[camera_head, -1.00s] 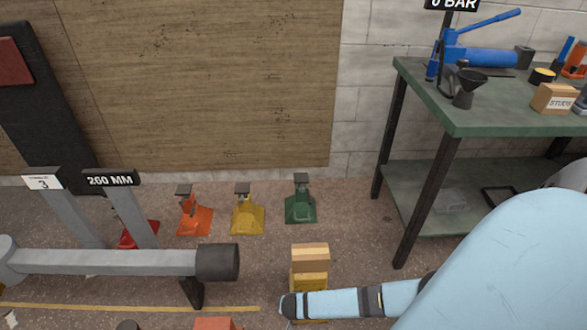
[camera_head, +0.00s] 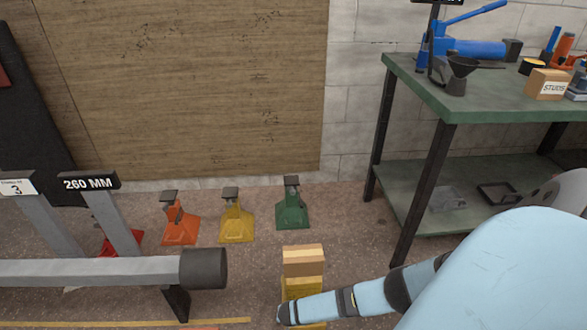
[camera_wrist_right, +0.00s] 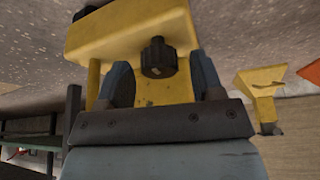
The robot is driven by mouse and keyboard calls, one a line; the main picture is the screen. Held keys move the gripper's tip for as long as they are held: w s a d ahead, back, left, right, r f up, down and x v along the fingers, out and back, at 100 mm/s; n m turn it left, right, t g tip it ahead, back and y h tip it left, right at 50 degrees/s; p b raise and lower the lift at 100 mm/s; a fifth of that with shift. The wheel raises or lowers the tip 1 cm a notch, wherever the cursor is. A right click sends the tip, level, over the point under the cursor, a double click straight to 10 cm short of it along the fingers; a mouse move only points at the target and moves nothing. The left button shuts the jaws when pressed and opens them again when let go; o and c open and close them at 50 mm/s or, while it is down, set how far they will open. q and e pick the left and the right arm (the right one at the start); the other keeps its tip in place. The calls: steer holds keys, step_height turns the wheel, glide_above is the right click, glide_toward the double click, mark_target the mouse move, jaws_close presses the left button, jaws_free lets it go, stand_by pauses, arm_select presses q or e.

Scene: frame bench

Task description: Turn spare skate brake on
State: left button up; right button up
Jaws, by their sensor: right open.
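A yellow skate (camera_head: 303,287) with a light wooden block (camera_head: 303,260) on top stands on the floor at the lower middle of the head view. The end of my right arm (camera_head: 290,311) lies across its front, so its lower part is partly hidden. In the right wrist view a yellow body (camera_wrist_right: 130,32) with a dark round knob (camera_wrist_right: 158,57) fills the middle, seemingly this skate. My right gripper (camera_wrist_right: 163,80) is open, with its fingers on either side of the part below the knob. I cannot tell whether they touch it. My left gripper is out of view.
Orange (camera_head: 180,222), yellow (camera_head: 236,218) and green stands (camera_head: 291,207) stand near the wall. A grey beam with a dark end (camera_head: 203,268) reaches in from the left beside a "260 MM" sign (camera_head: 89,182). A green workbench (camera_head: 480,95) stands at the right.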

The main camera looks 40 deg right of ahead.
steer(key=c, duration=0.9)
steer(key=shift+c, duration=0.2)
